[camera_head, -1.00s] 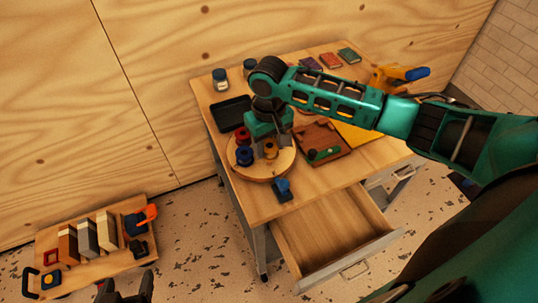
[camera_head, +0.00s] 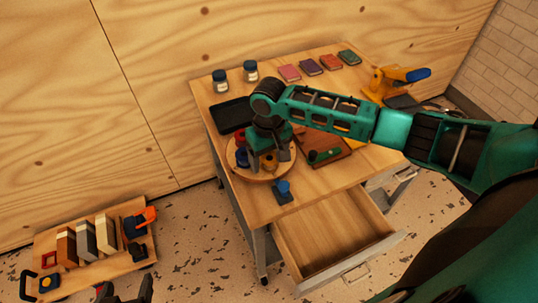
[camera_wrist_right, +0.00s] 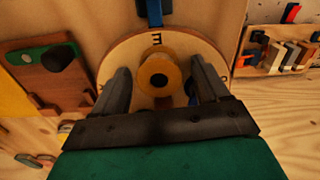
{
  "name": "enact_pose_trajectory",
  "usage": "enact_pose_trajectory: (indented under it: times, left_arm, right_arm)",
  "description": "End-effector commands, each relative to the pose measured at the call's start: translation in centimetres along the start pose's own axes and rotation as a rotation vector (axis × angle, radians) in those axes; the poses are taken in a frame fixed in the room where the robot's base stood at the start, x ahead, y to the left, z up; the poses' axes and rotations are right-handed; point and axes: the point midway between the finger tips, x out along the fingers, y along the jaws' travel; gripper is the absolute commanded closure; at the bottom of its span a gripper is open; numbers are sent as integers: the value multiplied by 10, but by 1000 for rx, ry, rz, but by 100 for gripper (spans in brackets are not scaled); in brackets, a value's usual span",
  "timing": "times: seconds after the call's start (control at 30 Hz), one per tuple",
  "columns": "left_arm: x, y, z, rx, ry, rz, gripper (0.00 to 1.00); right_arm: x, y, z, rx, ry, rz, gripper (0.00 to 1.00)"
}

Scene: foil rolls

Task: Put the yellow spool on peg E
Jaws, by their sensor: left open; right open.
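The yellow spool (camera_head: 268,161) is on the round wooden board (camera_head: 283,172). In the right wrist view the yellow spool (camera_wrist_right: 150,68) is seen from above, next to the letter E, with a dark round peg end showing in its centre; it appears to sit around that peg. My right gripper (camera_wrist_right: 158,70) is open over it, with one finger on each side and gaps between fingers and spool. A red spool (camera_head: 240,135) and a blue spool (camera_head: 242,157) are on the board's left side, partly hidden by the gripper. My left gripper (camera_head: 126,291) is open and empty at the bottom edge.
A black tray (camera_head: 232,114), two jars (camera_head: 220,82), several books (camera_head: 311,67) and a yellow-orange tool (camera_head: 390,82) are on the table. A blue-topped block (camera_head: 283,191) stands before the board. An open drawer (camera_head: 330,235) juts out at the front.

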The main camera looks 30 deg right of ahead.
Motion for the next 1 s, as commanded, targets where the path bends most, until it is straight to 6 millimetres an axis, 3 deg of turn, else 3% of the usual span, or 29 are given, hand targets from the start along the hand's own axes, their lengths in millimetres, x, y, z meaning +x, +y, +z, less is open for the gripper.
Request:
enact_pose_trajectory:
  times: [0.27,0.37,0.8,1.0]
  left_arm:
    - [0,0,1,0,0,0,24]
    - [-2,0,-3,0,0,0,24]
    - [-12,0,-17,0,0,0,24]
    - [-13,0,-19,0,0,0,24]
  right_arm:
    - [-4,0,0,0,2,0,26]
    - [-16,0,-1,1,2,-2,26]
    - [-105,0,-1,0,3,-1,26]
    - [-122,0,0,0,0,-1,26]
